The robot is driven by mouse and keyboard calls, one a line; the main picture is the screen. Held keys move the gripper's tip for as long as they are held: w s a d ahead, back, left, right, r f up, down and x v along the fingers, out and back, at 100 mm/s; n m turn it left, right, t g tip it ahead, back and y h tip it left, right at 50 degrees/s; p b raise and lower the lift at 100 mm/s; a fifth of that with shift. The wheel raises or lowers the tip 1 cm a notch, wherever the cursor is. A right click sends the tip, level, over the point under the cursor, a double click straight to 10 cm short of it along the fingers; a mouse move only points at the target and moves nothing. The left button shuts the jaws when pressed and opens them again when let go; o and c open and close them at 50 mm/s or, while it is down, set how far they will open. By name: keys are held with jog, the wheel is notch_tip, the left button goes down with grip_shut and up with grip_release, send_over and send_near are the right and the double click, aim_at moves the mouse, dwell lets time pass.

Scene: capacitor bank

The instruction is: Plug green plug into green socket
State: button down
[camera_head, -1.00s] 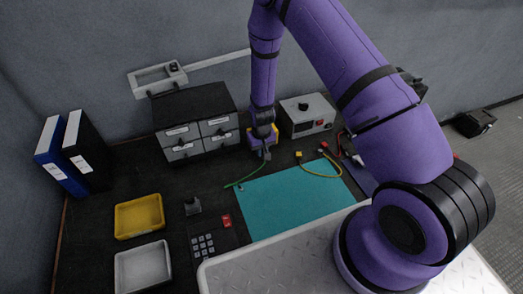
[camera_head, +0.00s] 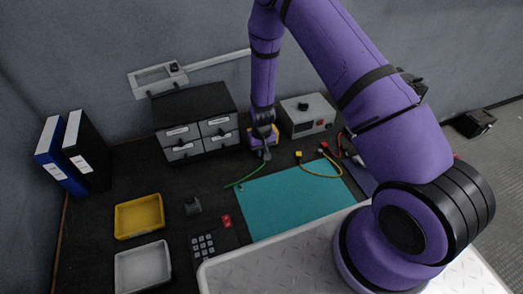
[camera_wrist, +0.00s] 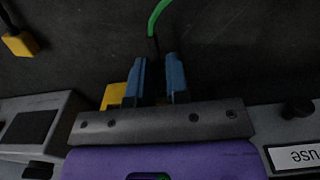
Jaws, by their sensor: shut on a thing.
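My gripper (camera_head: 264,152) is low over the back of the bench, between the drawer cabinet and the grey box. In the wrist view, the blue fingers of my gripper (camera_wrist: 155,77) are shut on the green plug, which is mostly hidden between them. Its dark cable end (camera_wrist: 152,46) pokes out past the fingertips. The green cable (camera_wrist: 158,14) runs on from it and lies along the bench in the head view (camera_head: 243,182). A yellow block (camera_head: 275,134) shows behind my gripper and beside the left finger in the wrist view (camera_wrist: 113,97). I cannot make out the green socket.
A drawer cabinet (camera_head: 196,120) stands left of my gripper, a grey box (camera_head: 307,114) right of it. Yellow (camera_head: 298,154) and red (camera_head: 324,146) plugs lie nearby on the right. The teal mat (camera_head: 290,203) is clear. A yellow tray (camera_head: 139,216) and white tray (camera_head: 143,267) are at left.

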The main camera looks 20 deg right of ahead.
jog(key=shift+w, duration=0.55)
dwell(0.4)
jog(key=c, duration=1)
grip_release()
jog(key=shift+c, duration=0.2)
notch_tip(320, 180, up, 11)
